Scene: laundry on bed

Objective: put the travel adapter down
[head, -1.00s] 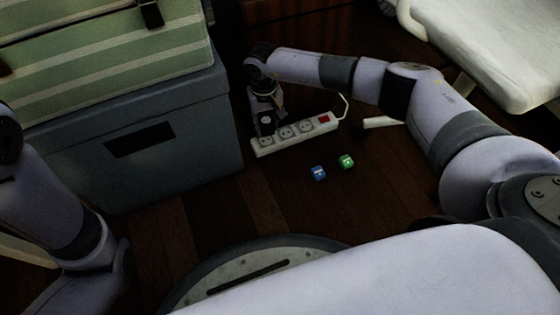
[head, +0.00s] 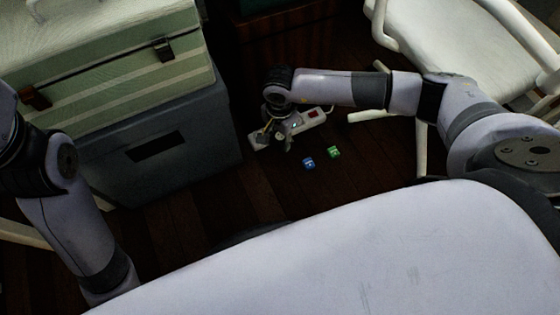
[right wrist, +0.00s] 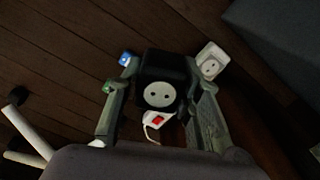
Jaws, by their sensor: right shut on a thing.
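The travel adapter (right wrist: 160,84) is a dark block with a round two-hole socket face. In the right wrist view it sits between the two fingers of my right gripper (right wrist: 160,70), which is shut on it. In the head view my right gripper (head: 281,131) is over the left-middle part of a white power strip, hiding part of it; the adapter is hard to make out there. I cannot tell whether the adapter touches the strip or the floor. My left arm shows at the left, but its gripper is out of view.
The white power strip (head: 315,117) with a red switch lies on the dark wood floor. A blue die (head: 308,164) and a green die (head: 334,152) lie in front of it. A grey box (head: 200,135) under a green striped case (head: 130,75) stands left. A white chair (head: 440,40) stands right.

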